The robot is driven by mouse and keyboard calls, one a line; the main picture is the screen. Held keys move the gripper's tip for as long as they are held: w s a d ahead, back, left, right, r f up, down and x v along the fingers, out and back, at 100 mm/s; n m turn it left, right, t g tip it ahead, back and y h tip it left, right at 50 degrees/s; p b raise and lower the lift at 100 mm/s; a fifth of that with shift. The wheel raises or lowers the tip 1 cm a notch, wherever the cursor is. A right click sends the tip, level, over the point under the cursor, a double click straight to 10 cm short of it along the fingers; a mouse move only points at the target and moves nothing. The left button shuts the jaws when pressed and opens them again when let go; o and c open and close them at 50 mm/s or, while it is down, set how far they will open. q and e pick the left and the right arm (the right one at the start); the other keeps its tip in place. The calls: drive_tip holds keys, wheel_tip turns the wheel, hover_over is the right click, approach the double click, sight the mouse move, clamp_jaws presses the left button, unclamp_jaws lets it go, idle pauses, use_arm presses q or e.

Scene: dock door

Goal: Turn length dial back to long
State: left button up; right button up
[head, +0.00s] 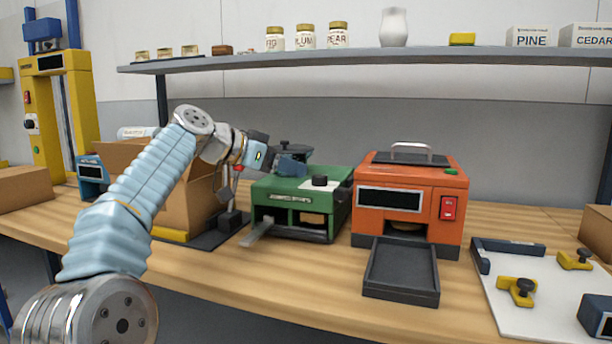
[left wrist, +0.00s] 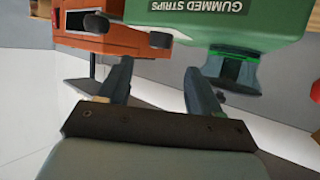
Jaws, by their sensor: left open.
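The green gummed-strip machine (head: 270,192) stands on the bench. A short black knob (head: 320,181) with a white patch beside it sits on its top near the front right. I cannot read a dial setting. My right gripper is out of view.
An orange machine (head: 410,180) with a dark tray (head: 402,270) stands close to the right. An open carton (head: 190,205) is at left behind my left arm. A shelf (head: 390,56) with jars runs above. Some front bench (head: 290,280) is clear.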

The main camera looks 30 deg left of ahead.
use_arm(q)
drive_tip(key=v, duration=0.5)
drive_tip(key=shift+s+a+r, duration=0.1)
drive_tip(key=shift+s, duration=0.1)
idle(0.3)
